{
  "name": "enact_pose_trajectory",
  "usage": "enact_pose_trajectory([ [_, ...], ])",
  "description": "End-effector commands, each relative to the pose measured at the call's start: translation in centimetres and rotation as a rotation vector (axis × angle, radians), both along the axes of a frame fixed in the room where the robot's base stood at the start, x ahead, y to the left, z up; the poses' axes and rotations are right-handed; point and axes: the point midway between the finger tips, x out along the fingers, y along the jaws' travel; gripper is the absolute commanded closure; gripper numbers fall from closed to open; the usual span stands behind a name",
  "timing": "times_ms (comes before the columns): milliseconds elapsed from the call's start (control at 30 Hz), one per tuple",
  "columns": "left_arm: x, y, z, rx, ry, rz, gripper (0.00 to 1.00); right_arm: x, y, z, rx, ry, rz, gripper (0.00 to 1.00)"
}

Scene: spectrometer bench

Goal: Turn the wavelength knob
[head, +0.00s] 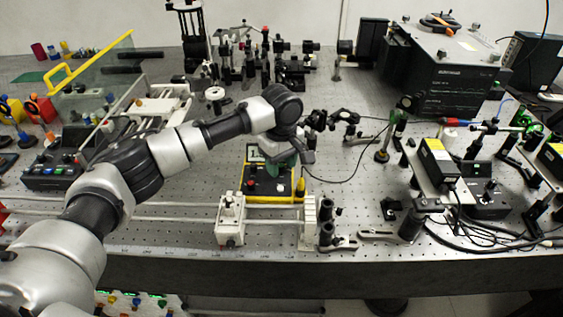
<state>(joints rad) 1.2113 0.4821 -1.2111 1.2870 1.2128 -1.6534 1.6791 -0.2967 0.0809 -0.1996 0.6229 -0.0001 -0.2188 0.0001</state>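My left arm reaches in from the left, and its gripper (286,158) points down over a small black box with a yellow edge (268,197) at mid-bench. The box has small knobs on top, one of them red (252,185). The gripper hides the back of the box. I cannot tell which knob is the wavelength knob, nor whether the fingertips touch anything. The wrist covers the fingers, so open or shut does not show. My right gripper is not in view.
White rail blocks (230,220) and black posts stand in front of the box. A large dark instrument (440,75) stands at the back right. A black laser box with a yellow label (438,160) and cables lie to the right. A button panel (60,172) sits at left.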

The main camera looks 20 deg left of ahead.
Motion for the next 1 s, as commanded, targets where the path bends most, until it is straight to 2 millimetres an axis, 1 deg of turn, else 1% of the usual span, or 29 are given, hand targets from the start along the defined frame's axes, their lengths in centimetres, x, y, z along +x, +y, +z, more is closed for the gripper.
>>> enact_pose_trajectory([
  [33, 0.0, 0.0, 0.0, 0.000, 0.000, 0.000, 0.61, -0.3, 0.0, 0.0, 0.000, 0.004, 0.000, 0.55],
  [200, 0.0, 0.0, 0.0, 0.000, 0.000, 0.000, 0.87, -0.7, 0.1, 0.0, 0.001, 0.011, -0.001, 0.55],
  [300, 0.0, 0.0, 0.0, 0.000, 0.000, 0.000, 1.00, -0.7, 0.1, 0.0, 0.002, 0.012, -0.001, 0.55],
  [467, 0.0, 0.0, 0.1, 0.000, 0.000, -0.005, 1.00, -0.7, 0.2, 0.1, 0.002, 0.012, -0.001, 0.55],
  [667, 0.0, 0.0, 0.4, 0.000, 0.001, -0.054, 1.00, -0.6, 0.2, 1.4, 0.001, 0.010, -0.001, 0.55],
  [867, -0.1, 0.0, 0.7, -0.001, 0.004, -0.175, 1.00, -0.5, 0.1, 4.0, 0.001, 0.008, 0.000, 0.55],
  [1000, -0.1, 0.0, 0.7, -0.003, 0.005, -0.296, 1.00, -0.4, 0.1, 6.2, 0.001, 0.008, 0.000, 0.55],
])
